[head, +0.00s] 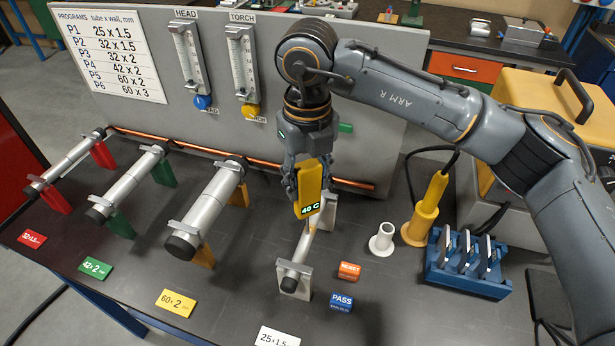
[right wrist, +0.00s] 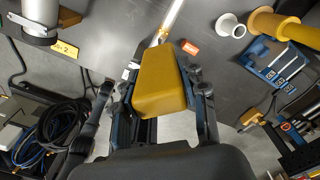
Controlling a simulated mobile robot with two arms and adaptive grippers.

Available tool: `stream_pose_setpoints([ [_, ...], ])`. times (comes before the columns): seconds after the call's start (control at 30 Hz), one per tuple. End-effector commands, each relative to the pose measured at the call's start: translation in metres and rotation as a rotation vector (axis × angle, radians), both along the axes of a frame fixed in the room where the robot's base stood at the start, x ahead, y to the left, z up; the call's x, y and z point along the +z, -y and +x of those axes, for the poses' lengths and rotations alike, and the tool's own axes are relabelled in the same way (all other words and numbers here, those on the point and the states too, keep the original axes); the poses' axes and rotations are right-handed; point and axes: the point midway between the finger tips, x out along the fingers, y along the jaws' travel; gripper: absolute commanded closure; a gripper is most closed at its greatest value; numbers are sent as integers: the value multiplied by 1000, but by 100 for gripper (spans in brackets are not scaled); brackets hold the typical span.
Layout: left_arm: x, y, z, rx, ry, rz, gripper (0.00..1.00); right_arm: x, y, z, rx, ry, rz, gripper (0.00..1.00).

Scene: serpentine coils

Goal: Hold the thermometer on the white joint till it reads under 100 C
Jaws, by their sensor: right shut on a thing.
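The yellow thermometer (head: 311,178) points down in my right gripper (head: 306,172), and its display reads 40 C. The gripper is shut on its body, which also fills the middle of the right wrist view (right wrist: 160,92). The thermometer's lower end is over the thin tube with the joint (head: 300,250) on the white stand (head: 292,279), behind the white 25x1.5 label (head: 277,338). Whether the tip touches the joint I cannot tell, as the thermometer hides part of the tube. My left gripper is in neither view.
Thicker tubes on yellow (head: 205,252), green (head: 118,222) and red (head: 58,200) stands lie to the left. An orange REJECT block (head: 349,270), a blue PASS block (head: 341,300), a white flanged piece (head: 381,238), a yellow torch-like tool (head: 426,212) and a blue rack (head: 449,278) stand right.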

Motion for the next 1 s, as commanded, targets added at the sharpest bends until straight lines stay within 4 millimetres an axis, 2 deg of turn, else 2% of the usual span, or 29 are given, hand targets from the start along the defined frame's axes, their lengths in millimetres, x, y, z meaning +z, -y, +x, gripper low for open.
stream_pose_setpoints([
  [0.47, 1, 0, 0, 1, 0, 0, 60, 3, 0, 0, 0, 1, 0, 93],
  [1.0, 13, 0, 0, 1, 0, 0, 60, 35, 0, 0, 0, 1, 0, 93],
])
